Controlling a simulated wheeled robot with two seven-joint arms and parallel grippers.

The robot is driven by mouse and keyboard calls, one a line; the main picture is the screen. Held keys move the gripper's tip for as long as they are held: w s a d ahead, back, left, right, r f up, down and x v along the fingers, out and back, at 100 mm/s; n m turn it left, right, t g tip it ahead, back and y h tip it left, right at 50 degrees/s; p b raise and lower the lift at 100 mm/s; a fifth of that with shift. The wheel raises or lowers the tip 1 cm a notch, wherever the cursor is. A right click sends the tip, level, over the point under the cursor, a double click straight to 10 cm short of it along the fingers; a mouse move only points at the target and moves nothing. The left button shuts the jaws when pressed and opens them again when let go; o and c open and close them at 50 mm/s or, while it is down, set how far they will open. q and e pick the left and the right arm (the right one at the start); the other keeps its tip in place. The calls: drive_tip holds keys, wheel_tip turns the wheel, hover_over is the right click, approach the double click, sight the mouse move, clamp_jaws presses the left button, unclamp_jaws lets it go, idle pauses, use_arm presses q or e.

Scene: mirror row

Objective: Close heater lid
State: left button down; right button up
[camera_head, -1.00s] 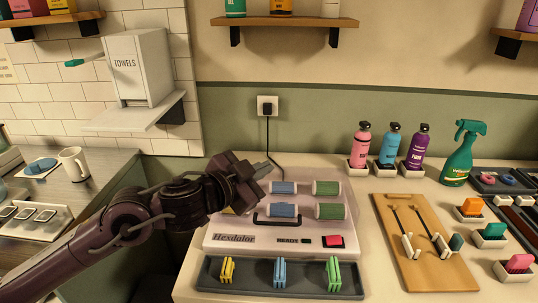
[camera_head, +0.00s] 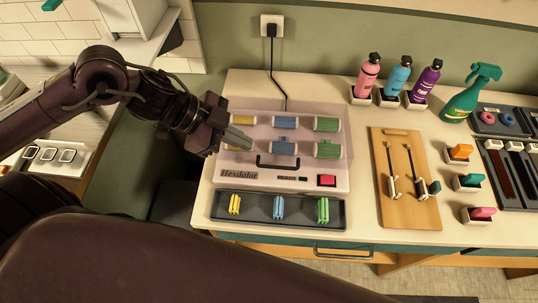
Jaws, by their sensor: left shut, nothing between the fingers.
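The heater (camera_head: 236,176), a pale box marked Hexdalor, stands on the counter with yellow, blue and green rollers in its top. A see-through, pinkish lid (camera_head: 345,118) appears to lie down over the rollers, with a dark handle (camera_head: 277,164) at its front. I cannot tell whether it is fully seated. My left gripper (camera_head: 241,141) is shut and empty, at the heater's left side, left of the handle and partly in front of a yellow roller. I cannot tell whether it touches the lid. My right gripper is out of view.
A dark tray (camera_head: 260,216) with coloured clips lies before the heater. A wooden board (camera_head: 410,210) with two tools lies to the right. Bottles (camera_head: 397,75) stand behind it. A wall plug's cord runs behind the heater. A large dark link of mine fills the lower left.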

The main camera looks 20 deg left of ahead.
sight(269, 167)
use_arm(q)
drive_tip(key=x, duration=0.3)
drive_tip(key=a+f+p+x, duration=0.1)
drive_tip(key=x, duration=0.6)
drive_tip(key=shift+a+f, duration=0.1)
drive_tip(key=shift+f, duration=0.8)
drive_tip(key=shift+w, duration=0.1)
